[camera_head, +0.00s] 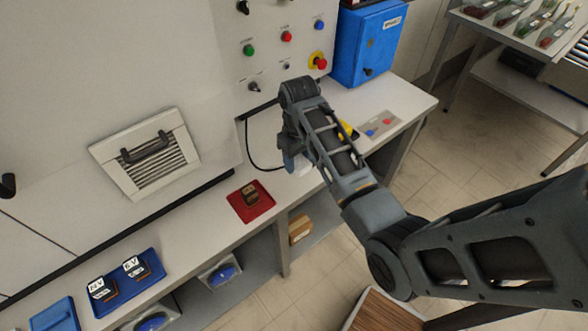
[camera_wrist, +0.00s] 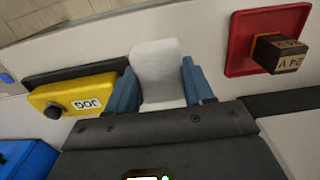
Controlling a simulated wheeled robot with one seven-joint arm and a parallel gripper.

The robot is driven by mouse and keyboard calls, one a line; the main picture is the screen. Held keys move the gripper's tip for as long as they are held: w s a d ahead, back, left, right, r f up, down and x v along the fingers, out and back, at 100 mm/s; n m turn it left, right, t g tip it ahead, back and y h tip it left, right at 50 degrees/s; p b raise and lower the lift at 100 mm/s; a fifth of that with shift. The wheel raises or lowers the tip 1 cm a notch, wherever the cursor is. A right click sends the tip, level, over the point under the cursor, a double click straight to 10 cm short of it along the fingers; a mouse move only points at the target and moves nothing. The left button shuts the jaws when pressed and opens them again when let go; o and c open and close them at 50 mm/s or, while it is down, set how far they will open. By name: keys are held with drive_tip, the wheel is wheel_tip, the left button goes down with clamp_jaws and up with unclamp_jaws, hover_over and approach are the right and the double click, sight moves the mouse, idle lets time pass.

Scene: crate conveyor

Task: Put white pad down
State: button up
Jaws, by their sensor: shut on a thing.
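The white pad (camera_wrist: 158,62) is between the two blue fingers of my gripper (camera_wrist: 160,88) in the wrist view. The fingers are shut on its sides, and the pad sticks out past their tips. In the head view my gripper (camera_head: 294,162) hangs at the workbench, right of the red mat, and is mostly hidden by my arm. A pale bit beside the fingers there is too small to tell clearly. I cannot tell whether the pad touches the bench top (camera_head: 214,216).
A red mat (camera_head: 241,211) bears a dark block (camera_head: 251,194) labelled 24 V. A yellow JOG box (camera_wrist: 85,88) lies close left of my gripper in the wrist view. A blue tray (camera_head: 153,279) holds two labelled blocks. A control panel stands behind. Bare bench lies left of the mat.

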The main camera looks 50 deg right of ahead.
sight(294, 179)
drive_tip(key=shift+w+a+f, duration=0.25)
drive_tip(key=shift+a+f, duration=0.15)
drive_tip(key=shift+a, duration=0.05)
drive_tip(key=shift+f, duration=1.95)
drive_tip(key=o, duration=1)
drive_tip(key=shift+f, duration=0.1)
wheel_tip(294, 179, up, 12)
drive_tip(key=shift+r, duration=0.15)
